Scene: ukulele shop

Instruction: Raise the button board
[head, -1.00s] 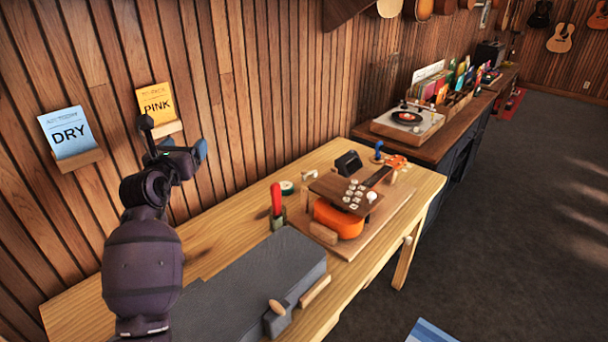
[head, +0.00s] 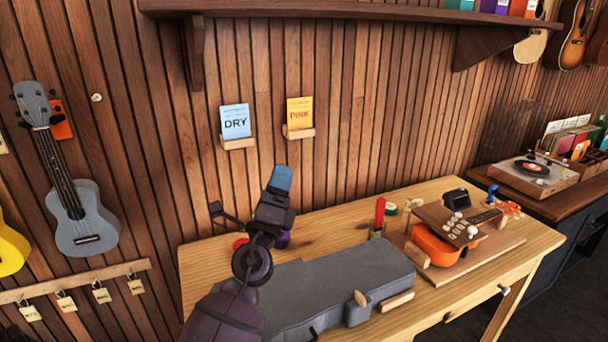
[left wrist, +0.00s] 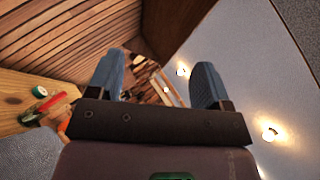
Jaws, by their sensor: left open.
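The button board is a dark brown wooden board (head: 436,213) with several round white buttons. It sits tilted over an orange ukulele body (head: 432,247) on a wooden base at the right part of the workbench, in the head view. My left gripper (head: 281,180) is above the back left of the bench, near the wall, well to the left of the board. In the left wrist view its two blue fingers (left wrist: 158,82) stand apart with nothing between them. I cannot make out the board there. My right gripper is not in view.
A grey instrument case (head: 330,275) lies on the workbench (head: 345,215) between my left arm and the board. A red-handled tool (head: 380,213) and a green roll (head: 391,209) stand just left of the board. A wall shelf (head: 350,10) runs above.

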